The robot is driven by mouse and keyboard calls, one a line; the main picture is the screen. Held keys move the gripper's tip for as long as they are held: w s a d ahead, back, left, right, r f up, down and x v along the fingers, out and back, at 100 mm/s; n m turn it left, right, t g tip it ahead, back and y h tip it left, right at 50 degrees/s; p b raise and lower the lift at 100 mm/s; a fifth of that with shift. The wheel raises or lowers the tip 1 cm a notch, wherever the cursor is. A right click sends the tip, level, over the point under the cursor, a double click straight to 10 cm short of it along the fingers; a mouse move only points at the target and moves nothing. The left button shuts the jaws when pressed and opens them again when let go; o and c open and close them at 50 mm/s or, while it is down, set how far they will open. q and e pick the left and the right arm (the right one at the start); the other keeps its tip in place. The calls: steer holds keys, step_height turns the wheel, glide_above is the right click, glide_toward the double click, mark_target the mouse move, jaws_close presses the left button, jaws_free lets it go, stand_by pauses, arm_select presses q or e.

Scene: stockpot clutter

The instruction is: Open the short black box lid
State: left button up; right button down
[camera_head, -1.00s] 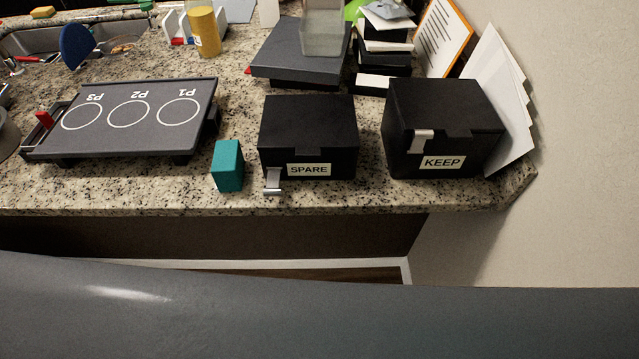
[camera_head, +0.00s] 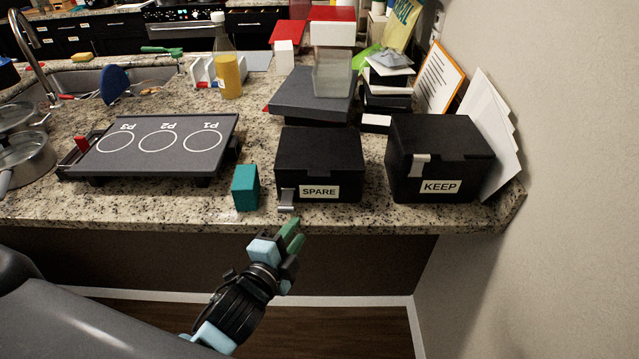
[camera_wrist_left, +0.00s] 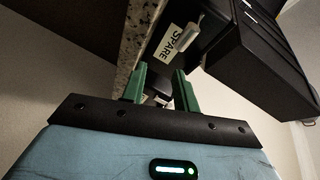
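Two black lidded boxes stand on the counter, both with lids down. The shorter one is the box labelled SPARE (camera_head: 320,160), with a silver latch (camera_head: 287,199) at its front left. The taller box labelled KEEP (camera_head: 437,150) stands to its right. My left gripper (camera_head: 294,234) is below and in front of the SPARE box, just off the counter edge, apart from the box. In the left wrist view its green fingers (camera_wrist_left: 160,88) are spread with a gap between them, and the SPARE label (camera_wrist_left: 173,43) shows beyond. My right gripper is not in view.
A teal block (camera_head: 245,187) stands left of the SPARE box. A grey board (camera_head: 160,160) marked P1 to P3 lies further left. A dark flat case (camera_head: 300,100) with a clear container on it sits behind. White panels (camera_head: 490,130) lean at the right wall.

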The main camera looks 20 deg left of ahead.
mark_target(317, 178)
arm_select(q)
step_height(317, 178, up, 6)
steer(key=w+m+t, duration=0.2)
steer(key=m, duration=0.1)
steer(key=shift+w+d+r, duration=0.1)
steer(key=shift+w+d, duration=0.15)
steer(key=shift+w, duration=1.1)
steer(key=shift+w+d+f, duration=0.1)
steer(key=shift+w+d, duration=0.1)
steer(key=shift+w, duration=1.15)
steer(key=shift+w+d+r, duration=0.1)
steer(key=shift+w+d, duration=0.15)
steer(key=shift+w, duration=1.1)
steer(key=shift+c, duration=0.3)
jaws_close()
